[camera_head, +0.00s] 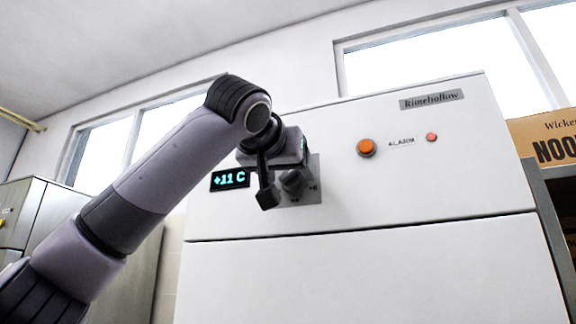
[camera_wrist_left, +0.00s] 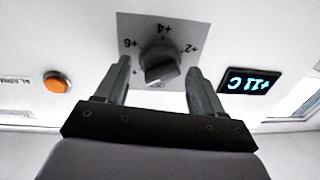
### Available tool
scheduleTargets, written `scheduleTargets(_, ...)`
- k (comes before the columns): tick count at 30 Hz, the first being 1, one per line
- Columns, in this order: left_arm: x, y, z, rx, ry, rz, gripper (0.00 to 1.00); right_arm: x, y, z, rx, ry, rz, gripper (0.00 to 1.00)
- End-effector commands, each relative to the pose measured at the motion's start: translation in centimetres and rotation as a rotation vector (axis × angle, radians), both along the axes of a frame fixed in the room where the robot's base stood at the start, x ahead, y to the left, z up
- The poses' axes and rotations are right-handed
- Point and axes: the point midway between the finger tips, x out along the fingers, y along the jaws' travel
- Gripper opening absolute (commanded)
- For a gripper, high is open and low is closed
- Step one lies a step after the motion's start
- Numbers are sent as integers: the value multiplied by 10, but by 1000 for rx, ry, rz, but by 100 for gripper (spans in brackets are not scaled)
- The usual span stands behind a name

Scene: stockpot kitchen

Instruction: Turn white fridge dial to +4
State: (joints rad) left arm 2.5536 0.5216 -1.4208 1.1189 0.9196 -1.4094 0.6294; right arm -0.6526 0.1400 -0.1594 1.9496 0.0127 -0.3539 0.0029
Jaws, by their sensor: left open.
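The white fridge (camera_head: 370,210) fills the middle and right of the head view. Its dark dial (camera_wrist_left: 160,62) sits on a grey plate (camera_head: 314,184). In the wrist view, which is upside down, +2, +4 and +6 marks show around the dial; I cannot tell which one it points to. The display (camera_head: 230,179) reads +11 C, and it also shows in the wrist view (camera_wrist_left: 248,82). My left gripper (camera_head: 281,190) is open in front of the dial, one finger to each side of it in the wrist view. Contact cannot be told.
An orange button (camera_head: 366,148) and a small red alarm light (camera_head: 431,137) are right of the dial. A steel cabinet (camera_head: 60,215) stands at left. A shelf with a cardboard box (camera_head: 548,138) is at the right edge. The fridge front below the dial is clear.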

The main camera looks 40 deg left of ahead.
Motion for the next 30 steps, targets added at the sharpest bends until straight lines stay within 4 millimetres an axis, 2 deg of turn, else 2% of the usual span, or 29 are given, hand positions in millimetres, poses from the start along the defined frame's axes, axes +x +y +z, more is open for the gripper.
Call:
scheduleTargets(7, 1, 1, -1, 0, 1, 0, 68, 0, 0, 0, 0, 0, 0, 74)
scheduleTargets(12, 1, 0, -1, 0, 1, 0, 14, 1, 0, 0, 0, -1, 0, 74)
scheduleTargets(22, 2, 0, -2, 22, 8, -1, 14, 1, 0, 1, 0, -3, -1, 74)
scheduleTargets(30, 3, -1, -2, 133, 34, -3, 14, 2, 0, 1, -1, -3, 0, 74)
